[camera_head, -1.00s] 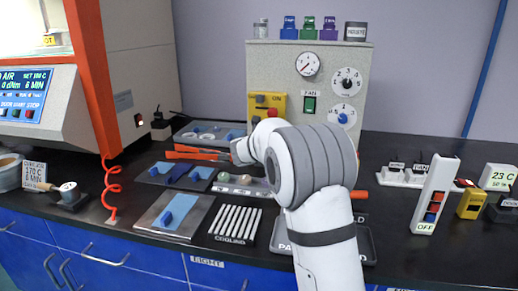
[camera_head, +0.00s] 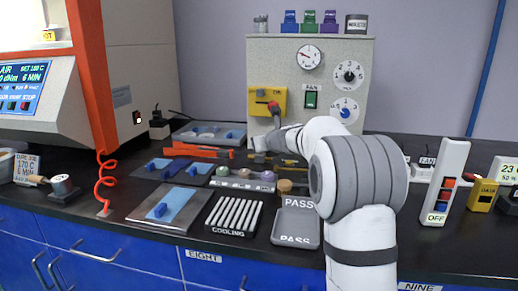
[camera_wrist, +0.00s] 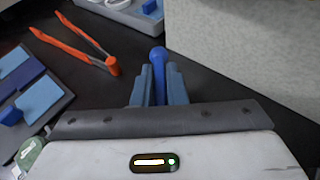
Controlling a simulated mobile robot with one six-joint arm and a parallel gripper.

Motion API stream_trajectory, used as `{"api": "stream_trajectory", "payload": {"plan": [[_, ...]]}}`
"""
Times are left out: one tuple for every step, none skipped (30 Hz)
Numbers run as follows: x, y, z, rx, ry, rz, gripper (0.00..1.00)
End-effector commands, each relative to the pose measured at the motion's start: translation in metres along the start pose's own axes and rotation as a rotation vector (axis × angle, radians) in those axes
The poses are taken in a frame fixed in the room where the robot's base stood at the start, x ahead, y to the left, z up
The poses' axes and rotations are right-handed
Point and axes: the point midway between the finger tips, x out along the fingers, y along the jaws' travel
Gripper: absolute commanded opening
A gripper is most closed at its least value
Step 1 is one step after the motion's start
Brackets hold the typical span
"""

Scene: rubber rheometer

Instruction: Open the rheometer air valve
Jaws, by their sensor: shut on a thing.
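A yellow block (camera_head: 257,101) with a red knob (camera_head: 274,106) sits on the front of the grey panel (camera_head: 330,62). A thin dark piece (camera_head: 277,121) runs down from below the knob. My gripper (camera_head: 262,143) is low in front of the panel, beneath the block. In the wrist view my gripper (camera_wrist: 158,85) is shut on a slim blue handle (camera_wrist: 158,57), whose rounded end sticks out past the fingertips. The yellow block is out of that view, and I cannot tell whether the blue handle joins the valve.
Orange tongs (camera_head: 195,151) lie left of my gripper. Blue specimens on plates, a cooling rack (camera_head: 234,215) and a PASS tray (camera_head: 296,227) cover the near counter. The rheometer with its orange post (camera_head: 92,80) stands left. A switch strip (camera_head: 444,182) stands right.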

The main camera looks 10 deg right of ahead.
Motion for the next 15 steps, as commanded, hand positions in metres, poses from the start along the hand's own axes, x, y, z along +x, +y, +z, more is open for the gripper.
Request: {"api": "stream_trajectory", "payload": {"plan": [[-0.0003,-0.0028,0.0037,-0.016,-0.004,0.036,0.00],[-0.0006,-0.0030,0.0045,-0.026,-0.004,0.062,0.00],[-0.0009,-0.0028,0.0057,-0.041,-0.005,0.097,0.00],[-0.0010,-0.0028,0.0060,-0.051,-0.004,0.123,0.00],[-0.0011,-0.0030,0.0063,-0.062,-0.003,0.149,0.00],[-0.0015,-0.0027,0.0075,-0.076,-0.004,0.184,0.00],[-0.0014,-0.0025,0.0079,-0.086,-0.003,0.210,0.00],[-0.0015,-0.0026,0.0080,-0.096,-0.003,0.234,0.00],[-0.0019,-0.0028,0.0089,-0.109,-0.003,0.266,0.00],[-0.0017,-0.0026,0.0091,-0.119,-0.003,0.290,0.00],[-0.0019,-0.0023,0.0096,-0.129,-0.003,0.313,0.00],[-0.0018,-0.0022,0.0094,-0.141,-0.003,0.342,0.00],[-0.0019,-0.0022,0.0097,-0.149,-0.003,0.363,0.00],[-0.0020,-0.0024,0.0101,-0.158,-0.003,0.382,0.00],[-0.0018,-0.0024,0.0097,-0.169,-0.003,0.408,0.00]]}}
